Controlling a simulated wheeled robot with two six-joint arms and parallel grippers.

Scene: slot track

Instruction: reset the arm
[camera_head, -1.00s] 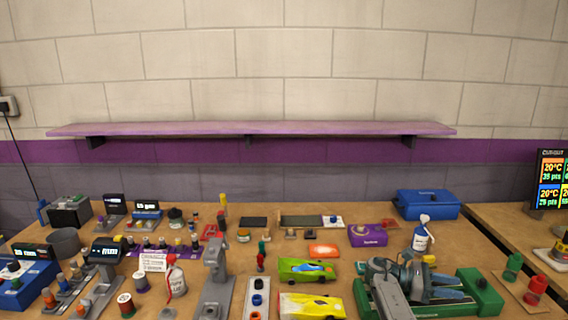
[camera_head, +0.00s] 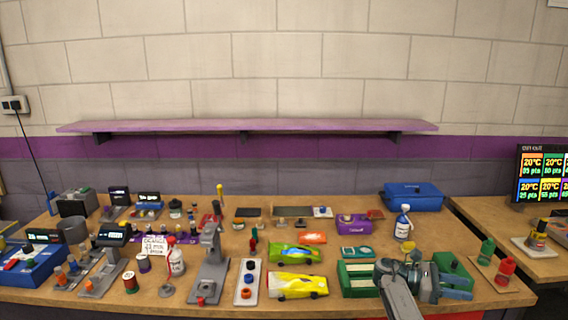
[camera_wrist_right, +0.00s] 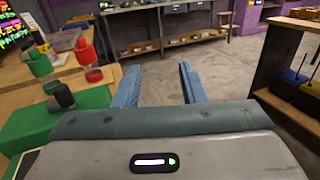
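My right arm comes up from the bottom of the head view, and its grey-blue gripper (camera_head: 452,290) points right in front of the green box (camera_head: 357,282). The wrist hides part of that box. In the right wrist view the two blue fingers (camera_wrist_right: 159,86) are wide apart with nothing between them. Beyond and between them I see the bench edge and floor. My left arm and gripper are not in view.
The crowded bench holds a yellow car (camera_head: 297,286), a green car (camera_head: 294,253), a grey press (camera_head: 209,262), a white bottle (camera_head: 403,224) and a blue box (camera_head: 412,197). Red (camera_head: 505,270) and green bottles stand right of my gripper. A shelf (camera_head: 250,126) is above.

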